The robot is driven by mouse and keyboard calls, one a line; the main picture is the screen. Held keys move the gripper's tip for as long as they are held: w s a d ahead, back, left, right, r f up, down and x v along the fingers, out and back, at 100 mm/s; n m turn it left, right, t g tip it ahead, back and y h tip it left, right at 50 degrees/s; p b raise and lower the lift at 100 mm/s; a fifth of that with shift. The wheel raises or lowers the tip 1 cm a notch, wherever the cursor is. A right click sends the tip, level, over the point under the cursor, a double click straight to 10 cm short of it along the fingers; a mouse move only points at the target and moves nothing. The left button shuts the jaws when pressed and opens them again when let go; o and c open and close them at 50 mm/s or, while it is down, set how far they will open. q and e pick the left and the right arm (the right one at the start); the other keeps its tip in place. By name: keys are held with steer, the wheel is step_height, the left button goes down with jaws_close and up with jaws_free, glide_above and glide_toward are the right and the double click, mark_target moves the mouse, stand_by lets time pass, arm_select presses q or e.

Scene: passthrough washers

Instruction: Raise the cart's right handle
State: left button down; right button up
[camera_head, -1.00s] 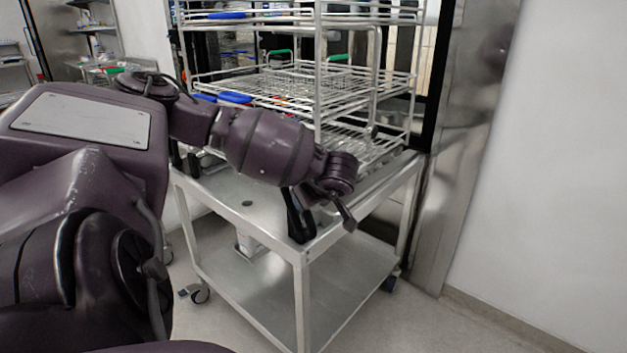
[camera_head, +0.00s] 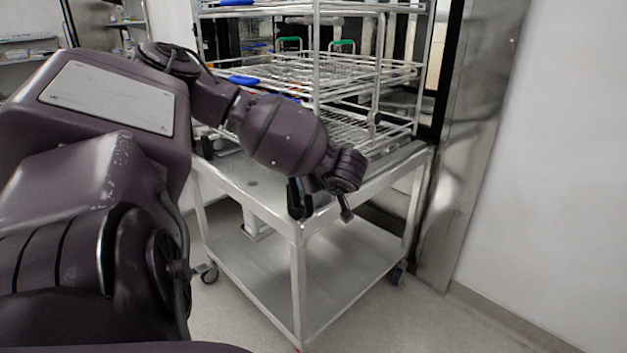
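The metal cart (camera_head: 335,262) stands in the middle of the view, with a flat top and a lower shelf. A black upright handle (camera_head: 296,199) is at its near corner. Another dark handle part (camera_head: 206,146) shows at the cart's left corner, partly behind my arm. My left arm reaches across from the left. Its gripper (camera_head: 333,195) points down over the near corner, just right of the black handle. A dark finger hangs there, but the wrist hides the rest. I cannot tell whether it touches the handle or how wide it is open. My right gripper is out of view.
A tall wire rack (camera_head: 345,75) with several tiers stands on the cart top, holding blue and green-handled items. A steel door frame (camera_head: 475,140) and a white wall are close on the right. Floor (camera_head: 420,320) is clear at front right.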

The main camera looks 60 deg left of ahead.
arm_select(q)
steer(key=shift+d+f, duration=0.1)
steer(key=shift+f, duration=0.05)
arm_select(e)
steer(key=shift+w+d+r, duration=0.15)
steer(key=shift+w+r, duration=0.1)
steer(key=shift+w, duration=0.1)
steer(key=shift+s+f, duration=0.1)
arm_select(q)
steer(key=c, duration=1.4)
jaws_free()
steer(key=o, duration=0.5)
steer(key=shift+c, duration=0.2)
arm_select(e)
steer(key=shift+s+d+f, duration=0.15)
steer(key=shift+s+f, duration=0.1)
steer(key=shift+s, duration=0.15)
